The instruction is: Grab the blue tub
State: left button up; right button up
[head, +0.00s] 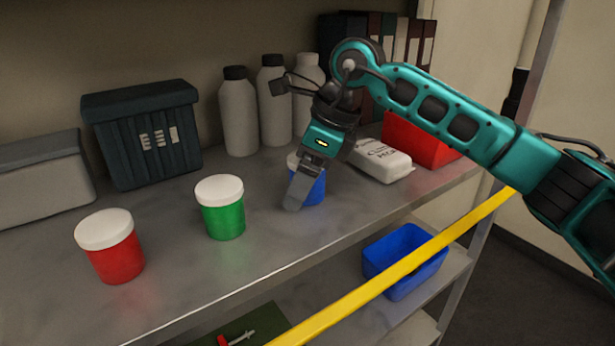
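The blue tub (316,190) stands upright on the grey upper shelf (270,232), to the right of the green tub. Only part of its blue side and a bit of its white lid show; my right gripper (297,192) covers the rest. The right gripper points down in front of the tub, with a grey finger overlapping its left side. I cannot tell whether the fingers are around the tub or touch it, or how far apart they are. My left gripper is out of view.
A green tub (224,220) and a red tub (116,262), both white-lidded, stand to the left. Grey bottles (238,115), a dark crate (145,145), a white pack (380,160) and a red bin (410,140) surround the back. A yellow bar (400,272) crosses the front; a blue bin (405,255) sits below.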

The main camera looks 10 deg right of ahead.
jog(key=shift+c, duration=0.4)
jog(key=c, duration=1)
jog(key=shift+c, duration=0.3)
jog(key=shift+r, duration=0.1)
jog(key=shift+r, duration=0.45)
jog(key=v, duration=0.2)
jog(key=shift+w+r, duration=0.1)
jog(key=shift+r, duration=0.3)
jog(key=s+d, duration=0.3)
jog(key=d, duration=0.5)
jog(key=s+d, duration=0.3)
jog(key=d, duration=0.5)
jog(key=shift+s, duration=0.4)
